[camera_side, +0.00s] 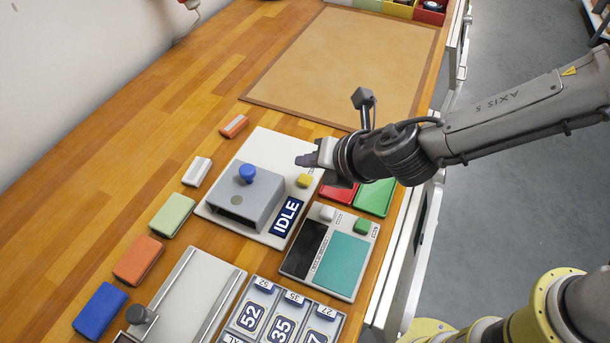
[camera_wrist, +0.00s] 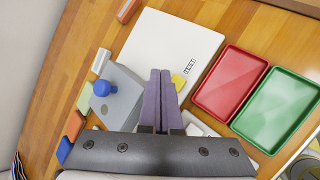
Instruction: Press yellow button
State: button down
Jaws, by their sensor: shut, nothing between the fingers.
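The yellow button (camera_side: 304,180) sits on a white panel (camera_side: 270,152), to the right of a grey box (camera_side: 245,195) with a blue knob (camera_side: 247,172) and above a sign reading IDLE (camera_side: 286,217). My gripper (camera_side: 303,160) is shut and empty, with its fingertips above the white panel close to the button. In the wrist view the fingers (camera_wrist: 160,80) are together, and the yellow button (camera_wrist: 179,82) shows just right of their tips, partly hidden by them. I cannot tell how high the tips are above the panel.
A red tray (camera_wrist: 230,84) and a green tray (camera_wrist: 279,106) lie right of the panel. A device with a teal pad (camera_side: 342,262) lies in front, with a number board (camera_side: 284,318) nearer. Several coloured blocks, including an orange one (camera_side: 138,260), line the left.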

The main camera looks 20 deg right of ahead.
aim_at(308, 183)
jog(key=shift+f, duration=0.9)
jog(key=shift+f, duration=0.2)
dwell(1.3)
jog(key=shift+f, duration=0.25)
jog(key=shift+f, duration=0.5)
dwell(0.9)
jog(key=shift+r, duration=0.9)
jog(key=shift+r, duration=2.5)
